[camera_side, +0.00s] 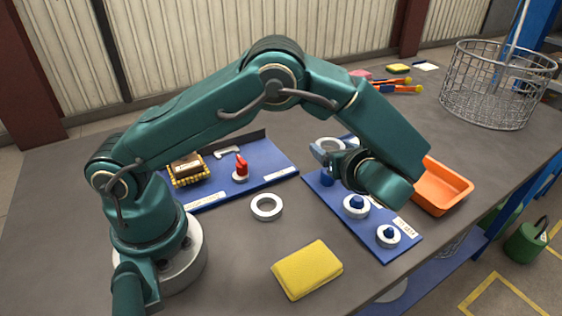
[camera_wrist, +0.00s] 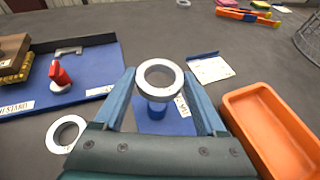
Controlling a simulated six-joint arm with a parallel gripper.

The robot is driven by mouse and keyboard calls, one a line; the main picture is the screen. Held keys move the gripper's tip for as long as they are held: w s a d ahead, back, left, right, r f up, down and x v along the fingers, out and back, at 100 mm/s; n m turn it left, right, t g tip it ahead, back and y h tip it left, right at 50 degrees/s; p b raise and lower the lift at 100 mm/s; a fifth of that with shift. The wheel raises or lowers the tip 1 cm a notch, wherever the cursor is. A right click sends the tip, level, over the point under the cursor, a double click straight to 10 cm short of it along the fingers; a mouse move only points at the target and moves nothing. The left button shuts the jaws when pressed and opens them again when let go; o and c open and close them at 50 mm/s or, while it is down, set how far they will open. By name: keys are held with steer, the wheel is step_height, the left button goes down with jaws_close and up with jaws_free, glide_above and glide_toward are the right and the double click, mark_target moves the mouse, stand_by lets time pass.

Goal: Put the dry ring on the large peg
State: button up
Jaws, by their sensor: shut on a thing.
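My gripper (camera_wrist: 160,82) is shut on a white ring (camera_wrist: 147,86), held flat between its two blue fingers. In the side view the held ring (camera_side: 326,143) is partly hidden by my gripper. The large blue peg (camera_side: 327,180) stands on the blue peg board (camera_side: 375,235), below the held ring and apart from it. The peg also shows in the wrist view (camera_wrist: 157,110), just under the ring's near edge. Two smaller pegs toward the front each carry a white ring (camera_side: 355,208) (camera_side: 388,237). Another white ring (camera_side: 267,208) lies flat on the table. I see no mark telling which ring is dry.
An orange tray (camera_side: 441,190) stands right of the peg board. A yellow sponge (camera_side: 307,270) lies in front. A blue board (camera_side: 250,180) with a red-handled item and a brush-like block lies left. A wire basket (camera_side: 497,85) stands at the back right.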

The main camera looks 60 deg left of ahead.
mark_target(330, 180)
steer(key=shift+d+f, duration=0.35)
steer(key=shift+f, duration=2.85)
steer(key=shift+f, duration=0.65)
steer(key=o, duration=1.3)
steer(key=shift+o, duration=0.2)
steer(key=shift+d, duration=0.1)
steer(key=shift+v, duration=5.45)
steer(key=shift+s, duration=0.15)
